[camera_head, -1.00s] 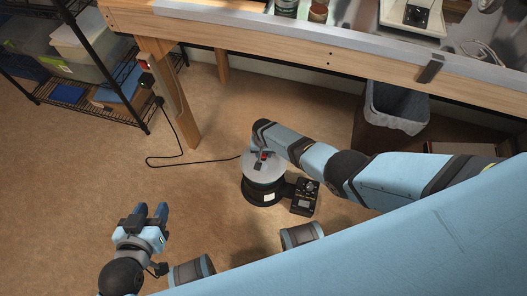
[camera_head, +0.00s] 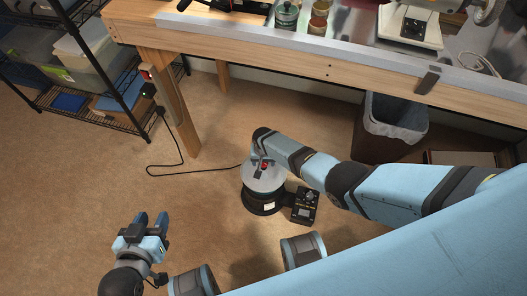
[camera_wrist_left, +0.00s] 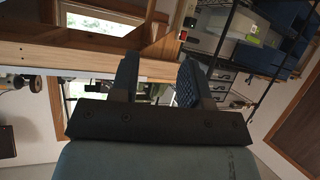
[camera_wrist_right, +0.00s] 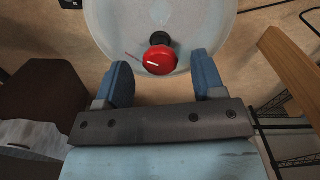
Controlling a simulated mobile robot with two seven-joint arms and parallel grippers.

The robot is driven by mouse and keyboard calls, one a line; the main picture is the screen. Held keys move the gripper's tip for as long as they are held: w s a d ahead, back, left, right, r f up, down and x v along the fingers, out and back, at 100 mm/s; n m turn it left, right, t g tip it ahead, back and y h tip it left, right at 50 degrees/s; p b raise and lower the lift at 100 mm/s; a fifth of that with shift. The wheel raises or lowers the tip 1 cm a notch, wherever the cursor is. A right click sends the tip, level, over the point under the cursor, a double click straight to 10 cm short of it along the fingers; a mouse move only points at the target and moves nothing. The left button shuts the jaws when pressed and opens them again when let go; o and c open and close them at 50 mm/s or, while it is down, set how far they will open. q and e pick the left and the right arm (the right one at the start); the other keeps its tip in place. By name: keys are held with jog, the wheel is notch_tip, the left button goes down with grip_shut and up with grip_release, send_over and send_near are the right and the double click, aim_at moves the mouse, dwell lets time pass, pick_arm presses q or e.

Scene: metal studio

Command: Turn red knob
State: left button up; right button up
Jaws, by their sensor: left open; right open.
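The red knob (camera_wrist_right: 159,60) has a white line and sits on a round pale grey plate (camera_wrist_right: 205,25) in the right wrist view. In the head view the knob (camera_head: 264,168) is small and partly hidden by my right gripper (camera_head: 261,161). The plate tops a black round base (camera_head: 262,203) on the floor. In the right wrist view my right gripper (camera_wrist_right: 161,72) is open, with its blue fingers on either side of the knob and apart from it. My left gripper (camera_head: 152,218) is open and empty, away to the left.
A black control box (camera_head: 305,207) adjoins the base. A black cable (camera_head: 165,166) runs across the floor to a table leg (camera_head: 172,110). The wooden workbench (camera_head: 300,62) stands behind, with a waste bin (camera_head: 392,130) below it. A wire shelf (camera_head: 70,110) stands at left.

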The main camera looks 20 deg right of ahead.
aim_at(264, 164)
notch_tip(264, 164, up, 13)
jog(key=p, duration=0.6)
jog(key=shift+f, duration=0.1)
